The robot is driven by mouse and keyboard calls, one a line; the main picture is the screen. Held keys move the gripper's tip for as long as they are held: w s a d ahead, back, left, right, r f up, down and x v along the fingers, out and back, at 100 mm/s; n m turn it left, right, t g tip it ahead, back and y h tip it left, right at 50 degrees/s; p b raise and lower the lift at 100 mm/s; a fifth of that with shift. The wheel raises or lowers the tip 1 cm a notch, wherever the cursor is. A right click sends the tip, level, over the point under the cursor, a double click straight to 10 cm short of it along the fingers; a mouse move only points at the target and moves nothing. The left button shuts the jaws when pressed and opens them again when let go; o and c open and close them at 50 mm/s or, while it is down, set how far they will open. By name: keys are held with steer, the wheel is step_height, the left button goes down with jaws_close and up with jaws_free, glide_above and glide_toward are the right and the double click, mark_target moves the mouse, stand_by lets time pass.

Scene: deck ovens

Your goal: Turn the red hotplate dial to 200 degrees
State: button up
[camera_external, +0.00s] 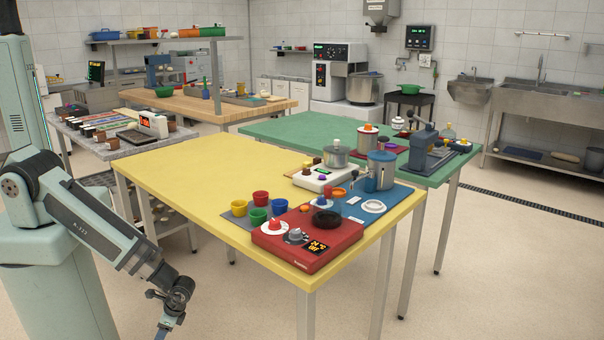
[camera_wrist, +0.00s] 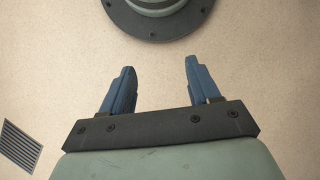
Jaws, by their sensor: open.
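The red hotplate (camera_external: 285,256) sits at the front right corner of the yellow table (camera_external: 190,180). On its top are a grey dial (camera_external: 295,236), a red-topped knob on a white disc (camera_external: 274,226), a dark round plate (camera_external: 326,219) and a small display (camera_external: 317,248) with orange figures, too small to read surely. My gripper (camera_external: 163,328) hangs low at the bottom left, beside the table and well away from the hotplate. In the wrist view my gripper (camera_wrist: 155,88) is open and empty, with two blue fingers apart over bare floor. The hotplate is not in the wrist view.
Several coloured cups (camera_external: 258,217) stand left of the hotplate. A blue mat (camera_external: 385,205) with a blue pot (camera_external: 381,172) lies behind it. A white device (camera_external: 323,178) stands farther back. The yellow table's left part is clear. A green table (camera_external: 290,130) stands behind.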

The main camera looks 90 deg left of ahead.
steer(key=w+d+r+t, duration=0.1)
steer(key=w+d+r, duration=0.4)
steer(key=w, duration=0.5)
steer(key=w+d+r+t, duration=0.1)
steer(key=w+d+r, duration=0.5)
steer(key=w, duration=0.3)
steer(key=w+d+r+t, duration=0.1)
steer(key=w+d+r, duration=0.5)
steer(key=r, duration=0.3)
steer(key=w+d+r+t, duration=0.1)
steer(key=w+d+r, duration=0.55)
steer(key=r, duration=0.35)
step_height(320, 180, up, 27)
steer(key=n+t, duration=0.2)
steer(key=n, duration=0.3)
glide_above(275, 220)
step_height(275, 220, down, 13)
steer(key=shift+d+r, duration=0.1)
steer(key=shift+c, duration=0.4)
